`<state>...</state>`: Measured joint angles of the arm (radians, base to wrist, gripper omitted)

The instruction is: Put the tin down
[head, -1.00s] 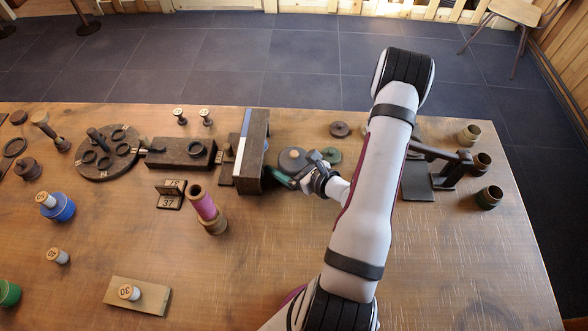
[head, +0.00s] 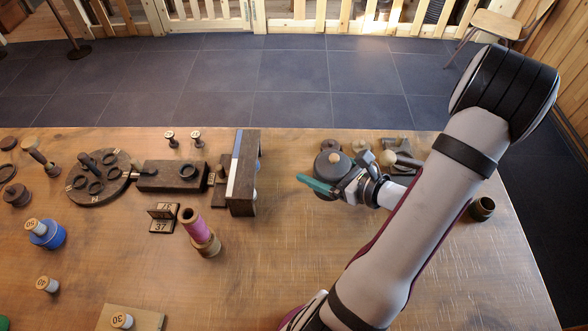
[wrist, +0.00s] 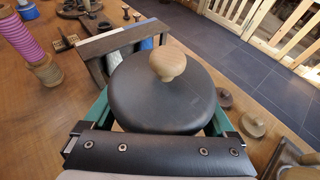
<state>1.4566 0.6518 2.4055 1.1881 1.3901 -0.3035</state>
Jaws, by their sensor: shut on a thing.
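The tin is a dark grey round one with a pale wooden knob on its lid; it fills the middle of the wrist view (wrist: 150,95). In the head view the tin (head: 325,161) is to the right of the dark wooden stand, partly covered by my gripper. My gripper (wrist: 160,112) is shut on the tin, with a green finger on each side of it. One green finger (head: 314,185) shows in the head view. The tin's underside is hidden, and I cannot tell whether it touches the table.
The dark wooden stand (head: 243,190) is left of the tin. A pink-wound spool (head: 196,228) stands further left. Small dark pieces with knobs lie behind and to the right. A dark cup (head: 482,208) stands at the right edge. The front middle of the table is clear.

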